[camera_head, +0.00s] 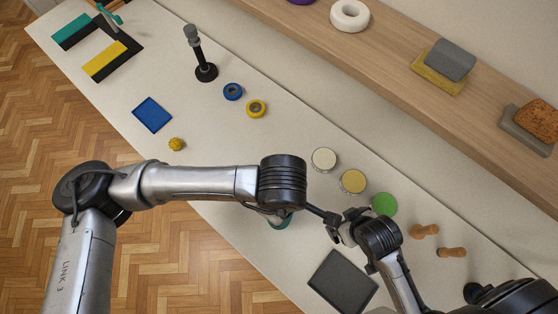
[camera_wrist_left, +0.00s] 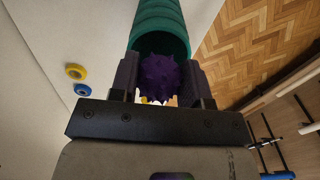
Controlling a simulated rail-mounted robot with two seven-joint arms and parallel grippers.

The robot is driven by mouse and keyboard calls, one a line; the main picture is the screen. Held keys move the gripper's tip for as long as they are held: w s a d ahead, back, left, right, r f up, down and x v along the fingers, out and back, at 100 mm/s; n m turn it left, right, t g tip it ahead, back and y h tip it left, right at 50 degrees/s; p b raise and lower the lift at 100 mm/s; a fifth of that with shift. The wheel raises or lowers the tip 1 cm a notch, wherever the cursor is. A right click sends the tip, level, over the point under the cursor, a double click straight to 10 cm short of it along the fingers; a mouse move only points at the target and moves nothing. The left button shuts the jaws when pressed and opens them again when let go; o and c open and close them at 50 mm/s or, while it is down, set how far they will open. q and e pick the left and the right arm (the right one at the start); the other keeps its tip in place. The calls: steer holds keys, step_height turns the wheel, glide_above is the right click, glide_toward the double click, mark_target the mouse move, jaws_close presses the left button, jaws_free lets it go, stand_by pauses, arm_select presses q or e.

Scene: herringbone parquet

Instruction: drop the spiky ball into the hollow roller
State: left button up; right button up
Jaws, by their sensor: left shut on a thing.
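A purple spiky ball (camera_wrist_left: 163,78) sits between the two fingers of my left gripper (camera_wrist_left: 162,84), which is shut on it. The green ribbed hollow roller (camera_wrist_left: 160,18) is just beyond, its dark open end facing the ball. The ball overlaps the mouth in this view; I cannot tell whether it is inside. In the head view a small part of the roller (camera_head: 282,222) shows below my left wrist, which hides the ball and left fingers. My right gripper (camera_head: 322,214) is close to the roller's right; its fingers are too unclear to judge.
A small yellow spiky ball (camera_head: 176,144) lies by a blue square (camera_head: 152,115). Blue (camera_head: 232,92) and yellow (camera_head: 256,109) rings lie farther back. Three round tins, including a green one (camera_head: 384,204), stand along the right. A dark square (camera_head: 342,281) lies near the front edge.

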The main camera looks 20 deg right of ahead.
arm_select(q)
steer(key=o, duration=1)
steer(key=shift+r, duration=0.1)
step_height(320, 180, up, 14)
steer(key=shift+f, duration=0.2)
stand_by(0.7)
